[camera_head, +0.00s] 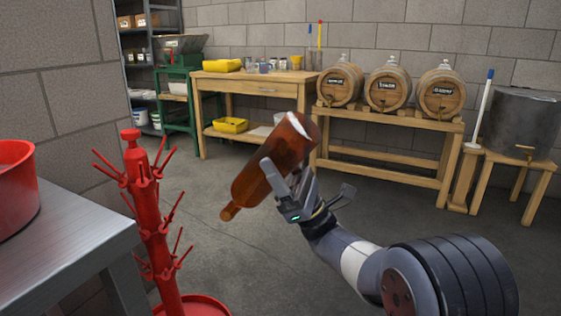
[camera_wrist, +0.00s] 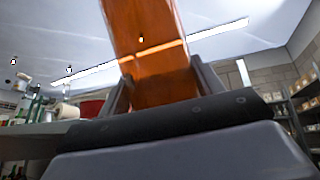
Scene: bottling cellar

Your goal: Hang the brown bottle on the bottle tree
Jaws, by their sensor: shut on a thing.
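The brown bottle (camera_head: 271,165) is held in the air by my gripper (camera_head: 282,183), which is shut around its body. The bottle is tilted neck-down, with its neck pointing to the lower left and its base at the upper right. In the wrist view the bottle (camera_wrist: 150,50) stands between the two fingers (camera_wrist: 158,90). The red bottle tree (camera_head: 146,205) stands at the left, with several bare pegs angled outward and upward. The bottle is to the right of the tree and clear of its pegs. I cannot tell the depth between them.
A grey metal table (camera_head: 75,240) with a red tub (camera_head: 15,190) stands at the near left, close to the tree. A wooden workbench (camera_head: 252,90), a rack with three barrels (camera_head: 387,90) and a steel vat (camera_head: 520,122) line the back. The middle floor is clear.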

